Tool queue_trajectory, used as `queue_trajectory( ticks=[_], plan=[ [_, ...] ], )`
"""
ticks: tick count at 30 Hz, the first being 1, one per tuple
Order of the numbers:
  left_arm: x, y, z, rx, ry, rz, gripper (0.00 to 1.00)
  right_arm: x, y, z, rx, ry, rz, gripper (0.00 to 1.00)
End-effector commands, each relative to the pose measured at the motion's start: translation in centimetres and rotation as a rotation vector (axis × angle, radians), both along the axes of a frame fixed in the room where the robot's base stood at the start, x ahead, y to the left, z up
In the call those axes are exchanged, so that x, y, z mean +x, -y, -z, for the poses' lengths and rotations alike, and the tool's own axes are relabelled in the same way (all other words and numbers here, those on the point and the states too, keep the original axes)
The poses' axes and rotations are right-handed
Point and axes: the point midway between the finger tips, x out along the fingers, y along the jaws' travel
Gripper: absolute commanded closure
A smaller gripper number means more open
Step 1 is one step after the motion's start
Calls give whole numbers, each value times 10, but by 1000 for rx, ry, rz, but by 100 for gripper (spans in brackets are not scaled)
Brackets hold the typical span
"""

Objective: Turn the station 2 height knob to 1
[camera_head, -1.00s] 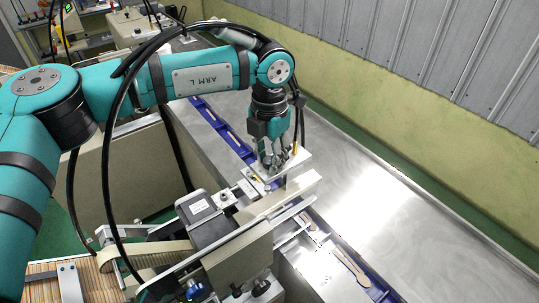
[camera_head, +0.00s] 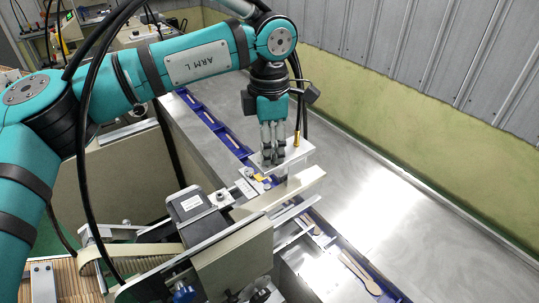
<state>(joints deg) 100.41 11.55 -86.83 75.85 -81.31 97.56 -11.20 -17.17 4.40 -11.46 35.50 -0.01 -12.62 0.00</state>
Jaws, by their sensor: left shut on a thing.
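My left gripper (camera_head: 273,160) points straight down over the light top plate (camera_head: 299,153) of the nearest wrapper station. Its fingers are close together and shut on a small part at the plate, which fits the height knob; the fingers hide that part, so I cannot read its setting. A thin brass post (camera_head: 297,140) stands upright on the plate just right of the fingers. The station has a dark motor (camera_head: 189,213) with a light label and a beige box (camera_head: 233,264) in front. No station number is legible. My right gripper is not in view.
A blue channel (camera_head: 222,131) with wooden sticks runs under the station along a metal table (camera_head: 370,210). A wooden spoon-like stick (camera_head: 358,272) lies in it at lower right. The table right of the station is clear. Another station (camera_head: 133,32) stands behind.

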Motion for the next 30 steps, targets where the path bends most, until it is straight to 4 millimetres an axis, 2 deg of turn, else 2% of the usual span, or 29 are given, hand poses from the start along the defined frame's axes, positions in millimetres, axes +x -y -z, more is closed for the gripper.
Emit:
queue_trajectory(
  ticks=[1,6,18,30],
  plan=[
    [0,0,3,-2,1,45,100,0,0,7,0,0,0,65],
    [0,0,2,-2,1,207,100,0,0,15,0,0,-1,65],
    [0,0,0,-1,2,567,100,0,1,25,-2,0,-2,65],
    [0,0,-1,-2,2,791,100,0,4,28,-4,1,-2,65]
  ],
)
